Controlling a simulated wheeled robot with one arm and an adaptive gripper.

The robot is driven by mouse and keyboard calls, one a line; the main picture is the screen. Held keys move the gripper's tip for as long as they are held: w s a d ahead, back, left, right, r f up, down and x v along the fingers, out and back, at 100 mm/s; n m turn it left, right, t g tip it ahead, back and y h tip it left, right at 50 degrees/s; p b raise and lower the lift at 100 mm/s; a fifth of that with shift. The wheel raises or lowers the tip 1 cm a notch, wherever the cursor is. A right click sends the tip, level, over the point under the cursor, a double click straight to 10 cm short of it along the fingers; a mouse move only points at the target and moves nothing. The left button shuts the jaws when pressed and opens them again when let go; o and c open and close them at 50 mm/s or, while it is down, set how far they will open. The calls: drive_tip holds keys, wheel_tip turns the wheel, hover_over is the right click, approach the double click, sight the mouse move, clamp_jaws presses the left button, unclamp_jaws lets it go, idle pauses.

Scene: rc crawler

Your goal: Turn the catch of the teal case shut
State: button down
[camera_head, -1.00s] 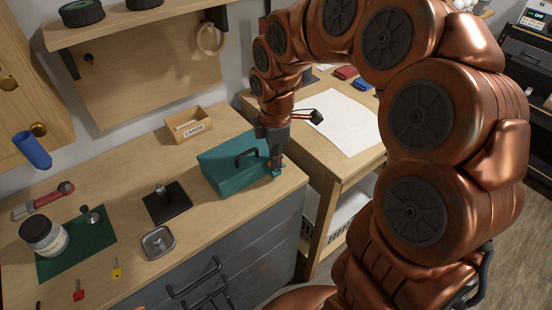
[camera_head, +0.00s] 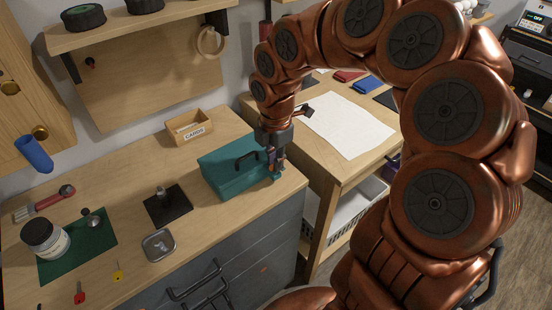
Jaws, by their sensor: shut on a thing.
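My gripper (camera_head: 275,172) points down at the case's right front end, where the catch is. Its fingers are shut on the catch, which shows only as a small bit of teal at the fingertips (camera_head: 277,177). The fingers and wrist hide most of the catch, so I cannot tell its angle.
A wooden cards box (camera_head: 190,128) stands behind the case. A black plate with a metal post (camera_head: 167,204) and a small metal tin (camera_head: 158,245) lie to the left. A second table with white paper (camera_head: 350,125) is at the right, across a gap.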

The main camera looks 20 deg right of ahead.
drive_tip(key=c, duration=1.2)
unclamp_jaws()
wheel_tip(320, 180, up, 7)
drive_tip(key=shift+r, duration=0.5)
drive_tip(key=shift+s, duration=0.1)
